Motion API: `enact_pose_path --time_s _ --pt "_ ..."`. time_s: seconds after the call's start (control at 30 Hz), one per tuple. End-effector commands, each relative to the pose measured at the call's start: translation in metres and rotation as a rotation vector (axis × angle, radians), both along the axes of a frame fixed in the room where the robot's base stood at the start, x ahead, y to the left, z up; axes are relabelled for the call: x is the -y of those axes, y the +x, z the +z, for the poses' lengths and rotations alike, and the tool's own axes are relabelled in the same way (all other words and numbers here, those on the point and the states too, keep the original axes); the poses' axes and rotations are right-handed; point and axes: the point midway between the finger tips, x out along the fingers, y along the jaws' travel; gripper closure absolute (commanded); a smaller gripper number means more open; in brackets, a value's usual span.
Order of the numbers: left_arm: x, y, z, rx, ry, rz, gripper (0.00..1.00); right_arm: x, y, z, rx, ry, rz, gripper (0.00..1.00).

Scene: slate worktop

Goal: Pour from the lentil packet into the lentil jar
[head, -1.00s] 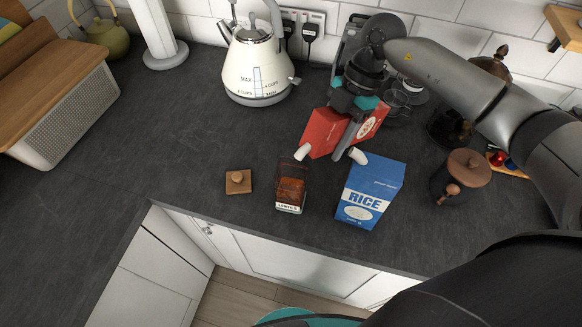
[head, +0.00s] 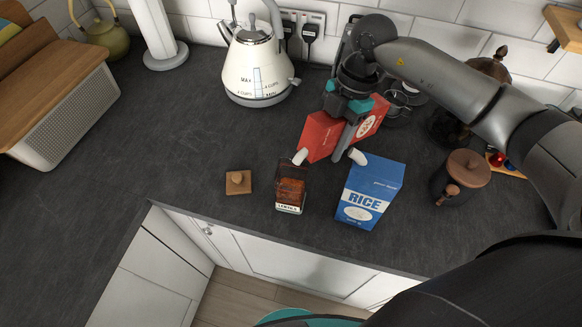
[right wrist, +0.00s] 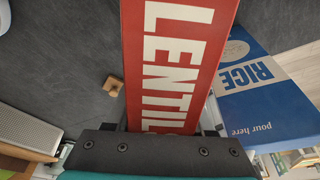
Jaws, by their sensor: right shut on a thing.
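The jar stands upright and holds brown-red lentils to a high level. No falling stream can be made out. My right gripper (head: 347,141) is shut on the packet and holds it above the worktop, behind and right of the jar. The packet's "LENTIL" lettering (right wrist: 175,60) fills the middle of the right wrist view, where the jar is hidden. My left gripper is not in view.
A blue rice packet (head: 371,190) stands close right of the jar. A square wooden lid (head: 238,182) lies to its left. A cream kettle (head: 257,68) stands behind. A dark wooden-lidded jar (head: 460,178) is at the right.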

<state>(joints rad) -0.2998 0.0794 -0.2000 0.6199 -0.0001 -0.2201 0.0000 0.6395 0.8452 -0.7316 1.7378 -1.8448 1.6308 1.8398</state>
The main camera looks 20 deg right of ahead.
Motion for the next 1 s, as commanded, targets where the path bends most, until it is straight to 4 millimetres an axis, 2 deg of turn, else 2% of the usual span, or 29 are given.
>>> enact_pose_path --time_s 1.0 --pt "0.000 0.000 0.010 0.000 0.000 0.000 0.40 -0.011 -0.004 0.009 0.042 -0.104 0.000 1.00"
